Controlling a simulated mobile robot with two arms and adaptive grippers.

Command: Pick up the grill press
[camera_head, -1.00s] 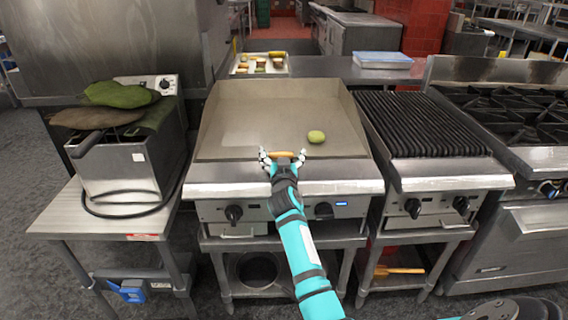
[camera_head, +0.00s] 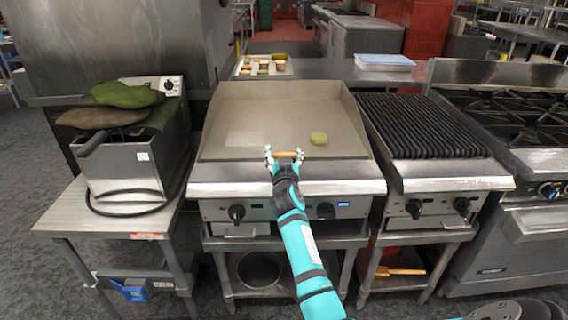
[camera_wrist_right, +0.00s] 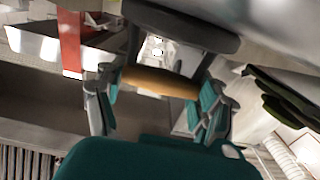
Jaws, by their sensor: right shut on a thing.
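The grill press shows a brown wooden handle (camera_head: 286,154) in the head view, above the front edge of the flat griddle (camera_head: 270,108). My right gripper (camera_head: 284,156) is shut on this handle, with a finger at each end. In the right wrist view the brown handle (camera_wrist_right: 160,82) lies between the fingertips of the gripper (camera_wrist_right: 158,90). A dark grey part, seemingly the press body (camera_wrist_right: 180,22), shows beyond it. In the head view the body of the press is hidden or too small to tell. My left gripper is not in view.
A ribbed grill (camera_head: 420,125) and a stove (camera_head: 525,110) stand to the right. A fryer (camera_head: 120,172) with green and brown mitts on top stands at the left. A food tray (camera_head: 263,66) is behind.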

